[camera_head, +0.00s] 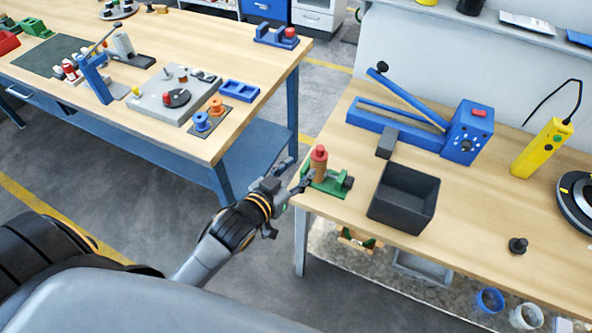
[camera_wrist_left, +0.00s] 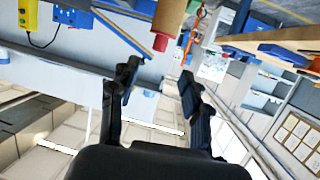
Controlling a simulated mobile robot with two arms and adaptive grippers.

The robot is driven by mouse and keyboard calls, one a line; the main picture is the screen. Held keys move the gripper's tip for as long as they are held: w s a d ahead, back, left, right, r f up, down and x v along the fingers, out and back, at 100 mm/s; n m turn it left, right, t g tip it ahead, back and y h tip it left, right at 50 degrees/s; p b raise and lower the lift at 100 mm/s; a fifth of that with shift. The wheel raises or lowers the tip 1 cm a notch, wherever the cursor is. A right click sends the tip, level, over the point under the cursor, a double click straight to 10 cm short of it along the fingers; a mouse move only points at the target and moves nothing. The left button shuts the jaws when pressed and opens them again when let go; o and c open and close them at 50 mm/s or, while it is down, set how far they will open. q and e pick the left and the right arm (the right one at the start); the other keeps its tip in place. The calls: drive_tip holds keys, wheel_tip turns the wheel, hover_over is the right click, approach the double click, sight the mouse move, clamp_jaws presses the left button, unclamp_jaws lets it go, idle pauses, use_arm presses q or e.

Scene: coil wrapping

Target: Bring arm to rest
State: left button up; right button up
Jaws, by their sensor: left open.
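My left gripper (camera_head: 299,172) reaches in from the left to the near left corner of the right workbench. Its fingers are apart, with nothing between them that I can make out. Just beyond its fingertips stands a green fixture (camera_head: 330,184) holding an upright brown coil (camera_head: 319,169) with a red cap (camera_head: 319,153). In the left wrist view the fingers (camera_wrist_left: 158,80) are spread, and the brown coil (camera_wrist_left: 169,18) with its red cap (camera_wrist_left: 163,41) hangs upside down in the picture above them. Whether a finger touches the fixture I cannot tell. My right gripper is out of view.
A black open bin (camera_head: 404,197) sits right of the fixture. Behind it are a blue lever press (camera_head: 462,132) and a yellow device (camera_head: 541,147). The left workbench (camera_head: 210,147) carries several tools and spools. A floor gap separates the benches.

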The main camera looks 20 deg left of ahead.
use_arm(q)
drive_tip(key=s+a+f+g+y, duration=0.1)
drive_tip(key=s+f+g, duration=0.1)
drive_tip(key=s+g, duration=0.35)
drive_tip(key=s+f+g, duration=0.2)
drive_tip(key=s, duration=0.7)
drive_tip(key=s+a+f+g+y, duration=0.1)
drive_tip(key=s+f+g, duration=0.25)
drive_tip(key=s, duration=0.35)
wheel_tip(320, 180, down, 30)
drive_tip(key=s+g+b, duration=0.1)
drive_tip(key=b, duration=0.3)
drive_tip(key=s+a+f+g+b, duration=0.1)
drive_tip(key=s+a+f+b, duration=0.1)
drive_tip(key=s+f, duration=1.5)
wheel_tip(320, 180, down, 2)
drive_tip(key=shift+a+f+m+g+b, duration=0.1)
drive_tip(key=shift+a+m+g+b, duration=0.2)
drive_tip(key=shift+b, duration=0.4)
